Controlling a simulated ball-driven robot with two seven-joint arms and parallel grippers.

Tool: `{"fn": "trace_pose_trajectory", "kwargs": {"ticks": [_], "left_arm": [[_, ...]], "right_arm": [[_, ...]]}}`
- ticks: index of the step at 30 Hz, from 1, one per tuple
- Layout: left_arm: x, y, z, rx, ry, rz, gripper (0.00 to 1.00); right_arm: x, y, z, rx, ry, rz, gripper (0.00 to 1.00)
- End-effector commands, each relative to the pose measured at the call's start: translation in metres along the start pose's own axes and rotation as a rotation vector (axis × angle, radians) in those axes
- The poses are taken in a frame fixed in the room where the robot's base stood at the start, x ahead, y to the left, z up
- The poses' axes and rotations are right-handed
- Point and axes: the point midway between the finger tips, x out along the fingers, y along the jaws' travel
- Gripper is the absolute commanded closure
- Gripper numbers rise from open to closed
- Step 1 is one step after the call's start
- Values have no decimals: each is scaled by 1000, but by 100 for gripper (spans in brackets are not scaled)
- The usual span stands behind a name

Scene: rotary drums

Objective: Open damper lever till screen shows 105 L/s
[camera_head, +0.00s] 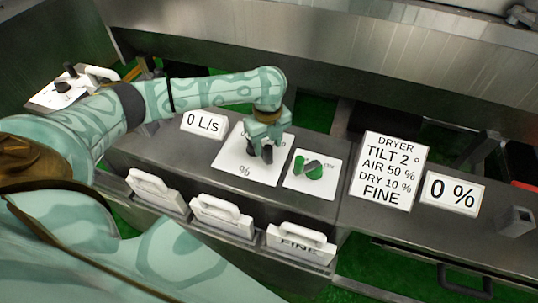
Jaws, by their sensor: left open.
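The screen (203,125) is a white sign that reads 0 L/s, on the grey console left of my left gripper. My left gripper (261,154) points down over a white panel (236,160) marked with a % sign. It is open, with dark fingertips close to the panel. The damper lever cannot be made out; the gripper covers the middle of this panel. Whether the fingers touch anything cannot be told. My right gripper is not in view.
A white plate (327,184) with a green and dark knob (309,168) lies just right of the gripper. A dryer sign (389,170) and a 0 % sign (452,194) stand further right. Several white handles, one at the front centre (222,209), line the console's front.

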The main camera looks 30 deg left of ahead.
Motion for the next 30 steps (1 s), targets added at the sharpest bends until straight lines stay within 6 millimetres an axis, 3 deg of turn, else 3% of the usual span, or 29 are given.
{"fn": "trace_pose_trajectory", "kwargs": {"ticks": [1,6,17,22,23,30], "left_arm": [[14,0,0,-2,1,2,54],[33,0,0,0,0,0,54],[38,0,0,0,-1,-2,54],[38,0,0,0,-1,-2,96],[38,0,0,0,-1,-1,100],[34,13,6,18,-1,1,100]], "right_arm": [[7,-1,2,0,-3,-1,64],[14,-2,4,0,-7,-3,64],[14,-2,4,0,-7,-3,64],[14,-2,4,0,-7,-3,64],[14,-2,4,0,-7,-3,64],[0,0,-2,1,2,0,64]]}}
